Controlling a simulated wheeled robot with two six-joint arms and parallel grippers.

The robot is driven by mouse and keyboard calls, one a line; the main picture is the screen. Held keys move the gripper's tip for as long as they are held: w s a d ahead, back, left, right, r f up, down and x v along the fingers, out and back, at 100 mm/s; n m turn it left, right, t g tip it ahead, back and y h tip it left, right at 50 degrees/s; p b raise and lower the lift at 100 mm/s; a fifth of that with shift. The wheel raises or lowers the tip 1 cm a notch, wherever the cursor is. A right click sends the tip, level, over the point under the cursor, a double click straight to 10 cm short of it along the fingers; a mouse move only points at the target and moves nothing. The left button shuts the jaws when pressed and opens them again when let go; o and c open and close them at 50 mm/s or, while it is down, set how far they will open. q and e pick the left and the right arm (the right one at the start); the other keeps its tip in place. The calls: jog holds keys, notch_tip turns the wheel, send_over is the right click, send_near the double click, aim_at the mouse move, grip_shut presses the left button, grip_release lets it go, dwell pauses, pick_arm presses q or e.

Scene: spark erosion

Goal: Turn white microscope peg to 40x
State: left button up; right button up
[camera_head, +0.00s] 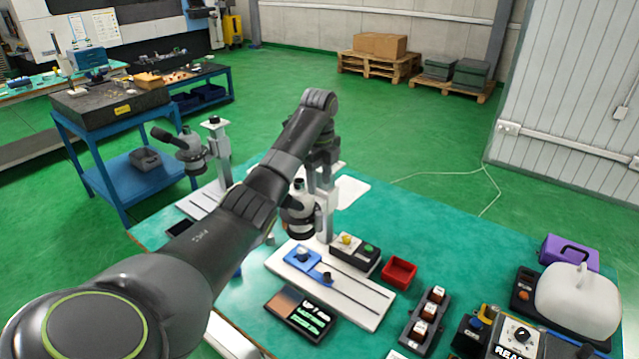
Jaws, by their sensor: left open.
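My left arm crosses in front and hides the eyepiece side. My left gripper (323,152) is open, bent down by the top of the column, mostly hidden behind my arm. I cannot tell whether it touches the microscope. A second microscope (192,152) stands farther left. My right gripper is out of view.
A red tray (398,271), a black tool tray (300,314) and a switch block (423,318) lie nearby.

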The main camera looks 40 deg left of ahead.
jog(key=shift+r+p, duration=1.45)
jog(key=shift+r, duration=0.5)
